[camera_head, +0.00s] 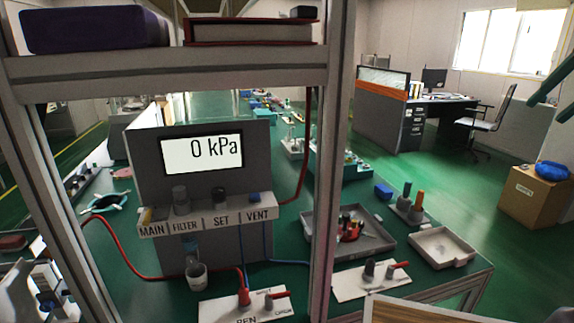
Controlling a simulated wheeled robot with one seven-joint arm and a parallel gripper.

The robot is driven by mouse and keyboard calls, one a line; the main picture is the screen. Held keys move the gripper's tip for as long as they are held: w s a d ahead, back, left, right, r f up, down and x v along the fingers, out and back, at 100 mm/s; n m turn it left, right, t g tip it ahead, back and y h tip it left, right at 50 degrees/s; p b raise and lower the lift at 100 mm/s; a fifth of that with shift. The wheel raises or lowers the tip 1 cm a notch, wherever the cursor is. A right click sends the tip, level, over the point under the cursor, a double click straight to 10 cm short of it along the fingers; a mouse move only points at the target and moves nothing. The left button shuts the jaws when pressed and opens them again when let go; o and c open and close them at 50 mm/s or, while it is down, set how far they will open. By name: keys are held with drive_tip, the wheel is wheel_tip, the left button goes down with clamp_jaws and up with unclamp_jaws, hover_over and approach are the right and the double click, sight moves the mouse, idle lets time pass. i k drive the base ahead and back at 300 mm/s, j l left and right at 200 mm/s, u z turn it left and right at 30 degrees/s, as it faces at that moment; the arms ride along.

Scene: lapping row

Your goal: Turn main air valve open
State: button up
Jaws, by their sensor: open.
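The main air valve's small yellow handle (146,217) sits at the left end of the labelled ledge, above the word MAIN. It looks tilted, but its exact setting is too small to tell. The grey air panel (150,160) stands behind a metal frame, and its display (202,154) reads 0 kPa. What appear to be the two dark green fingers of my gripper (544,112) enter at the upper right edge. They are apart, with nothing between them, far to the right of the valve. The rest of the gripper is out of view.
A frame post (335,150) and shelf (200,65) stand in front of the panel. FILTER, SET and VENT controls sit right of MAIN. A red hose (110,240) loops down left of the panel. A cup (197,275) and trays (440,247) stand on the green bench.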

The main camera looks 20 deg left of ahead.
sight(151, 213)
drive_tip(key=u, duration=2.1)
drive_tip(key=k, duration=0.15)
drive_tip(key=l+u, duration=0.15)
drive_tip(key=l, duration=0.15)
